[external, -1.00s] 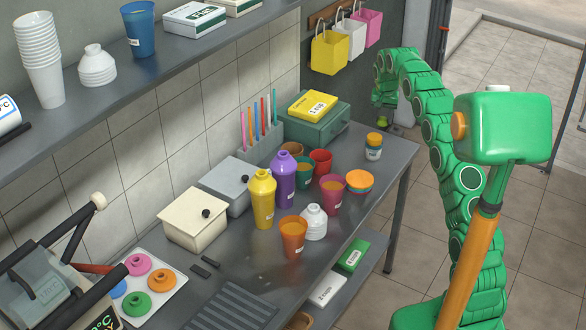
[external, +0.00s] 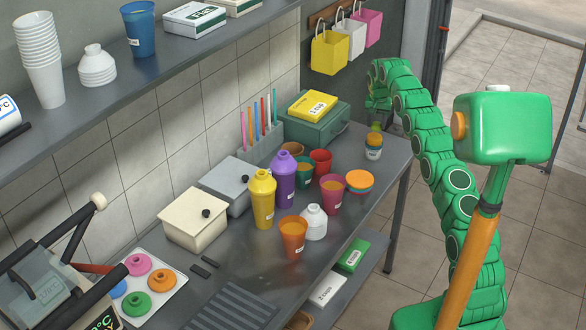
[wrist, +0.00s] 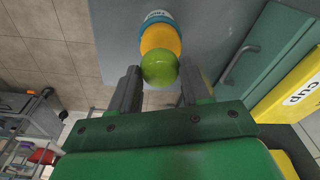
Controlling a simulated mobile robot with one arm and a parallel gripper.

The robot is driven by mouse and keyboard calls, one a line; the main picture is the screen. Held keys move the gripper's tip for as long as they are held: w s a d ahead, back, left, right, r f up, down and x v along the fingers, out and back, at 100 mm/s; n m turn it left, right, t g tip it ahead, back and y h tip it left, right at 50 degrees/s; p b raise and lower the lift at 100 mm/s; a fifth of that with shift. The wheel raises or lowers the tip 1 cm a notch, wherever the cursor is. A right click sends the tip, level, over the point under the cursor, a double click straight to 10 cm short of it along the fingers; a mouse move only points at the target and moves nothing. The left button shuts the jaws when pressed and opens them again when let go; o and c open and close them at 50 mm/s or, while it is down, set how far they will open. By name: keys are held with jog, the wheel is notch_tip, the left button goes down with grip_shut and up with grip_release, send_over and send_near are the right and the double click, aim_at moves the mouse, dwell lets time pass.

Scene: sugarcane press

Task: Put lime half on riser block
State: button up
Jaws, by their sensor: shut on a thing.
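The lime half (wrist: 159,70) is a rounded green piece between the two fingers of my gripper (wrist: 159,88) in the wrist view. My gripper is shut on it. In the external view the lime half (external: 376,127) shows as a small green shape below my gripper (external: 377,108), right over a small labelled jar (external: 373,153) with an orange top and a blue band. I cannot tell whether it touches the orange top. No thing is clearly marked as the riser block; a green box (external: 325,132) carries a yellow "1 cup" box behind the jar.
Orange-filled cups (external: 293,238), yellow and purple bottles and a white bottle (external: 314,222) crowd the counter's middle. An orange-topped round stack (external: 360,181) is nearer. The counter (external: 398,150) is bare at its far right. Colored baskets hang on the wall behind.

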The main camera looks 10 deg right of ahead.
aim_at(375, 129)
jog(key=shift+w+f, duration=0.2)
jog(key=shift+f, duration=0.15)
jog(key=shift+w+f, duration=0.1)
jog(key=shift+f, duration=1.45)
jog(key=o, duration=1)
jog(key=shift+f, duration=0.1)
